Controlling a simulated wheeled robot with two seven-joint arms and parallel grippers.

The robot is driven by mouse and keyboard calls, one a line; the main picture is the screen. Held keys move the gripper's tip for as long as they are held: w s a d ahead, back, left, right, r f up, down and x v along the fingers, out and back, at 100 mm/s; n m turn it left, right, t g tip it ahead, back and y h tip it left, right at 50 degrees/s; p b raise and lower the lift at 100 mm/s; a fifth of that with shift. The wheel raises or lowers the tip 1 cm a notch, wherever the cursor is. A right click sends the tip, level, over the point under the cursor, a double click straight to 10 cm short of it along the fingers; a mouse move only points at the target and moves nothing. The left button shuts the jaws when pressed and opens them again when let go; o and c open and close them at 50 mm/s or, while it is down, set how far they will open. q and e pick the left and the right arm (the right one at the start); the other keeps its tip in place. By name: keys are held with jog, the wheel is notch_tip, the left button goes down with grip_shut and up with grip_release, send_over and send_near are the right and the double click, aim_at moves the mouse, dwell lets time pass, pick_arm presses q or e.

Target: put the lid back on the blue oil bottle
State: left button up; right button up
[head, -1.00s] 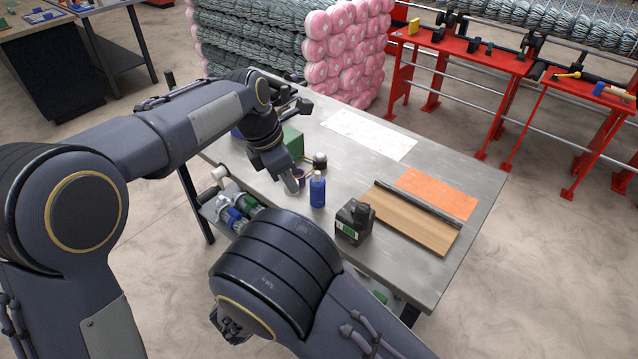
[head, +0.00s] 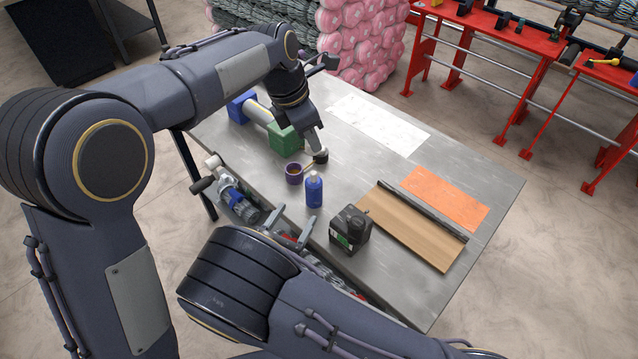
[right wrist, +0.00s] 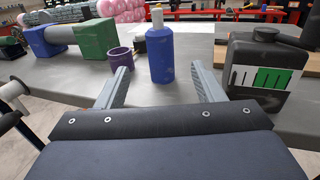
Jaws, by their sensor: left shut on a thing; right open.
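The blue oil bottle (head: 314,190) stands upright near the table's front edge. It also shows in the right wrist view (right wrist: 160,57), with a pale neck and no lid that I can make out. My left gripper (head: 319,149) is behind the bottle, its fingers down and shut at a small black-and-white piece (head: 321,157). I cannot tell whether this piece is or carries the lid. My right gripper (head: 291,228) is open and empty in front of the bottle. In the right wrist view the bottle stands between and beyond its fingertips (right wrist: 160,72).
A black canister (head: 350,229) stands right. A green block (head: 285,138) and a wooden board (head: 415,226) lie on the metal table (head: 475,181). Its back middle holds a white sheet (head: 381,124).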

aim_at(316, 183)
pick_arm(q)
jog(key=shift+s+a+r, duration=0.15)
jog(key=shift+s, duration=0.1)
jog(key=shift+w, duration=0.15)
pick_arm(e)
jog(key=x, duration=1.1)
jog(key=shift+w+d, duration=0.15)
jog(key=shift+w, duration=0.2)
grip_shut()
pick_arm(q)
jog(key=shift+f, duration=2.5)
